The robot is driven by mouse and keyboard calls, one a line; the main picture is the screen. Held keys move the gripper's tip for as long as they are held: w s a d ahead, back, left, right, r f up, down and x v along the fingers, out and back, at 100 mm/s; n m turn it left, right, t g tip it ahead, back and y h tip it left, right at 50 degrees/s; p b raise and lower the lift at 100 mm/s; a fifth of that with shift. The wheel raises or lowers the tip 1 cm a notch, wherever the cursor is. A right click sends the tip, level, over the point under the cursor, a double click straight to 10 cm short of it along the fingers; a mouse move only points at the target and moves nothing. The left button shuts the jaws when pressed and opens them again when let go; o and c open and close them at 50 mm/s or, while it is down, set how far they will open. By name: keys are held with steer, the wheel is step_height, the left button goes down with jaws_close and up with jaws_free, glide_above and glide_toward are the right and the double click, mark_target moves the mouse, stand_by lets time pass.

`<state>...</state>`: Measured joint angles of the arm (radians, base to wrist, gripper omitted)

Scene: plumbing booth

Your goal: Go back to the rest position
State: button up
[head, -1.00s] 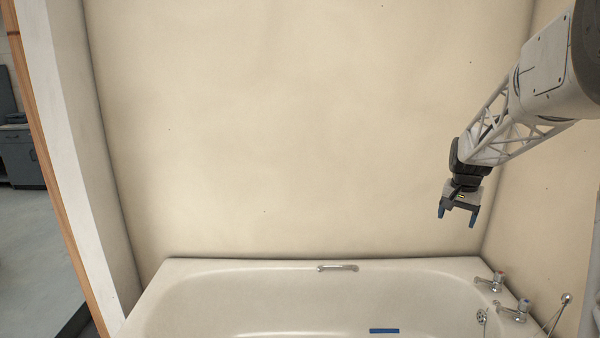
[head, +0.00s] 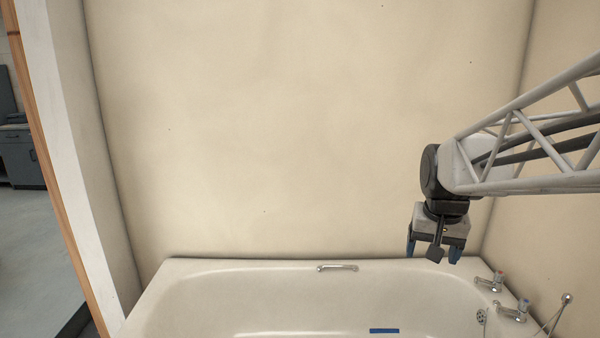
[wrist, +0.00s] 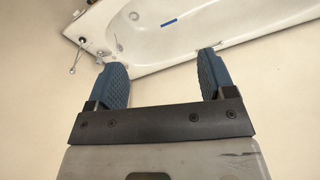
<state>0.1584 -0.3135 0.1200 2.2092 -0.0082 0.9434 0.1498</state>
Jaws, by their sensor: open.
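My gripper (head: 432,252) is at the right of the head view, in the air in front of the beige wall and over the far right part of the bathtub. Its blue fingers point down, are spread apart and hold nothing. In the wrist view my gripper (wrist: 161,70) also shows both ridged blue fingers wide apart, with only the wall and tub beyond them.
A white bathtub (head: 215,268) runs along the bottom, with a grab handle (head: 337,268) on its far rim. Two taps, a rear one (head: 490,283) and a front one (head: 514,311), stand at its right end. A blue strip (head: 384,331) lies inside. The wall space left of my arm is clear.

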steer(key=s+a+f+n, duration=0.1)
steer(key=s+a+f, duration=0.1)
steer(key=s, duration=0.7)
steer(key=s+a+f+n, duration=0.2)
steer(key=s+a, duration=0.3)
steer(key=s, duration=0.5)
steer(key=shift+s+a+f+t, duration=0.2)
steer(key=shift+a+f+t, duration=0.1)
steer(key=shift+f, duration=0.15)
